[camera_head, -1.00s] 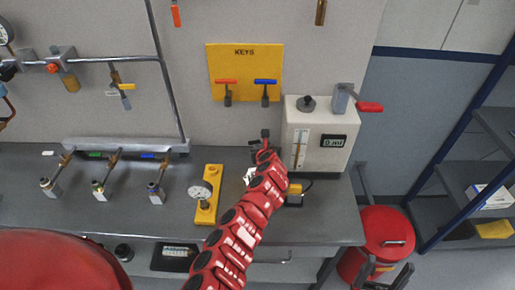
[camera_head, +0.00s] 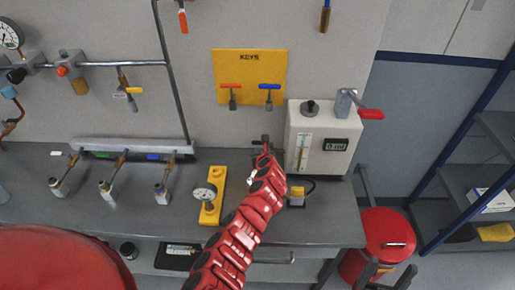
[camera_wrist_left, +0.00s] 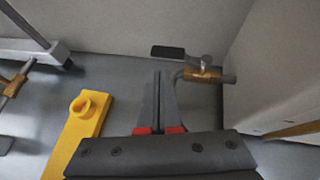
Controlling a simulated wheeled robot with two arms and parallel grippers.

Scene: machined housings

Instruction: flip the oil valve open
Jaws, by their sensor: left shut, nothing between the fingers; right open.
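The oil valve (camera_wrist_left: 203,74) shows in the left wrist view as a brass body on a pipe from the pale housing, with a flat black lever (camera_wrist_left: 168,52) pointing left. In the head view the small dark valve (camera_head: 266,139) is left of the white oil dispenser (camera_head: 300,125), partly hidden by my arm. My left gripper (camera_wrist_left: 157,74) is shut and empty; its fingertips appear just below the lever in the wrist view, and I cannot tell whether they touch. My right gripper (camera_head: 386,268) is open at the lower right, far from the valve.
A yellow block with a dial gauge (camera_head: 208,192) stands left of my left arm. A yellow key board (camera_head: 250,77) hangs on the wall behind. Several small valves stand along the bench (camera_head: 90,215) at left. A red bin (camera_head: 388,235) is at the right.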

